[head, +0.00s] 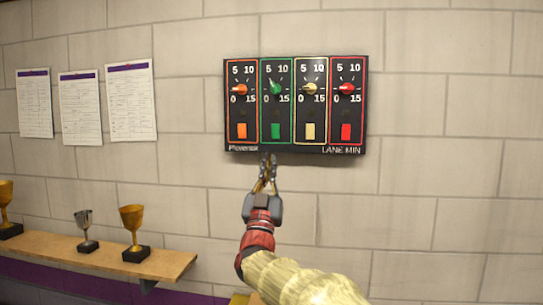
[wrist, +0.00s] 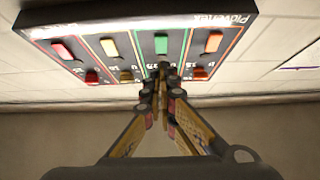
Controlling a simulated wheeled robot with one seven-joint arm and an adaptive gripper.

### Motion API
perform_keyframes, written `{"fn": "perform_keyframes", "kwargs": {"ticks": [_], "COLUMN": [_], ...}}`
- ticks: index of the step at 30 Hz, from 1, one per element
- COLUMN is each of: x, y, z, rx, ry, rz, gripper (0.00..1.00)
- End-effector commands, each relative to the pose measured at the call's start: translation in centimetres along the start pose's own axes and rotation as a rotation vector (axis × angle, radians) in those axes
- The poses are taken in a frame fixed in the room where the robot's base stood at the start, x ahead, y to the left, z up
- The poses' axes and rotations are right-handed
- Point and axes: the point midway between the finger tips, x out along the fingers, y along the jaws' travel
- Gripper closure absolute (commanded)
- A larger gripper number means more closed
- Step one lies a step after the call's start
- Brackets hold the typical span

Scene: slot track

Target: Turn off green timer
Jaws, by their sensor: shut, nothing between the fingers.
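The green timer is the second column from the left on a black wall panel in the head view. It has a green knob (head: 275,88) with its pointer tilted up and left towards 5, and a green switch (head: 275,130) below. In the wrist view the picture is turned over, and the green switch (wrist: 161,44) shows just beyond my fingertips. My gripper (head: 268,160) is shut and empty, just under the panel's lower edge in the head view. In the wrist view its fingertips (wrist: 161,78) cover the green knob's place. I cannot tell whether they touch the panel.
Orange (head: 241,131), yellow (head: 310,132) and red (head: 346,132) switches sit close beside the green one, each with a knob above. A wooden shelf (head: 170,264) with trophies is at lower left. Paper sheets (head: 131,101) hang on the wall. The wall right of the panel is clear.

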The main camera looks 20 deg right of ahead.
Motion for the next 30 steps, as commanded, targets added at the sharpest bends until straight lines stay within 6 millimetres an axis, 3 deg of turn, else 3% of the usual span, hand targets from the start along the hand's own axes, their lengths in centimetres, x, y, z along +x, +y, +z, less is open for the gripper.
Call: {"fn": "perform_keyframes", "kwargs": {"ticks": [3, 7, 25, 28, 30], "x": [-1.6, -2.4, -2.6, -2.6, -3.1], "y": [0.0, 0.0, 0.0, -1.0, -2.6], "z": [0.5, 0.6, 0.6, 2.2, 4.4], "rx": [-0.001, -0.001, 0.011, 0.044, 0.070], "ry": [-0.002, -0.001, -0.004, -0.062, -0.143], "rz": [0.000, 0.000, -0.001, -0.038, -0.092], "gripper": [1.00, 1.00, 1.00, 1.00, 1.00]}}
